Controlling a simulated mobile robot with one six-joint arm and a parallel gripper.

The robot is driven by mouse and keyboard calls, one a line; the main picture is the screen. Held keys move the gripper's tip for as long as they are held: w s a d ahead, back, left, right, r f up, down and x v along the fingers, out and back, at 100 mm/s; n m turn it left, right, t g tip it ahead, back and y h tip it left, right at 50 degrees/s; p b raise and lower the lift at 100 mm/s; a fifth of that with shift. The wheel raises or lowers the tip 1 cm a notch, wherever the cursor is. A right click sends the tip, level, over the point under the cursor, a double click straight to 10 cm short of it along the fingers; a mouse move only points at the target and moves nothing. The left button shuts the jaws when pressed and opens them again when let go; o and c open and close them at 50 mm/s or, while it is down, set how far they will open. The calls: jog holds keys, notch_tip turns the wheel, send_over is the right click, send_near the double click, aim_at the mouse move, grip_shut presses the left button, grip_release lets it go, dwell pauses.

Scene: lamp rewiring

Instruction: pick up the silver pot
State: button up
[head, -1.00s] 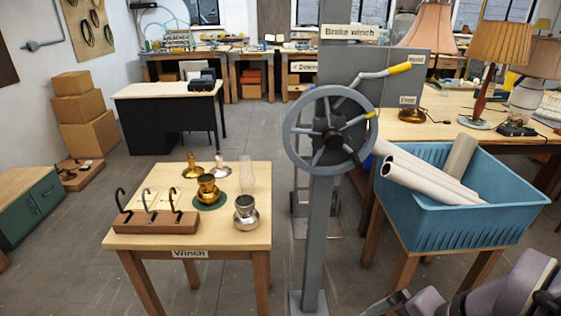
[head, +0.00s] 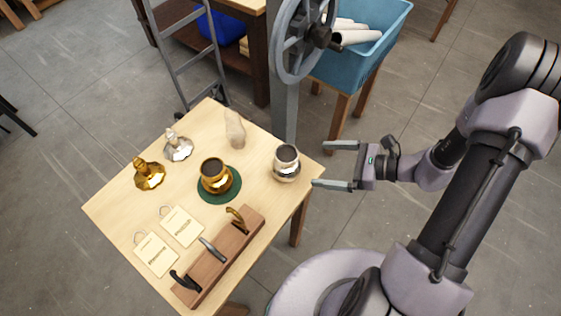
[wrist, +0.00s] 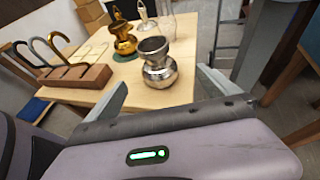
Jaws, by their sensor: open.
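The silver pot (head: 286,164) stands upright near the right corner of the small wooden table (head: 110,212). It is round-bellied with a wide dark mouth. My gripper (head: 332,165) is open and empty, just right of the pot and past the table edge, with its fingers pointing at the pot. In the wrist view the silver pot (wrist: 157,63) stands ahead, between and beyond the two spread fingers (wrist: 158,88). The fingers do not touch it.
A brass pot (head: 215,176) on a green mat (head: 218,196), a clear glass chimney (head: 234,129), a silver burner (head: 178,146), a brass burner (head: 148,174), tags and a wooden hook rack (head: 222,262) share the table. The winch post (head: 284,110) rises close behind.

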aim_at(285, 155)
jog(key=x, duration=0.4)
jog(key=b+x, duration=0.1)
jog(key=x, duration=0.2)
jog(key=b+x, duration=0.1)
jog(key=x, duration=0.3)
jog(key=shift+s+a+f, duration=0.1)
jog(key=shift+s+a, duration=0.05)
jog(key=shift+a, duration=0.25)
jog(key=shift+c, duration=0.5)
jog(key=c, duration=1.7)
jog(key=shift+r, duration=0.2)
jog(key=shift+r, duration=0.3)
jog(key=r, duration=0.1)
jog(key=r+p, duration=0.1)
jog(key=r, duration=0.1)
jog(key=shift+d, duration=0.4)
jog(key=s+d+r+p, duration=0.1)
jog(key=s+d+p, duration=0.1)
jog(key=d, duration=1.3)
jog(key=shift+s, duration=0.75)
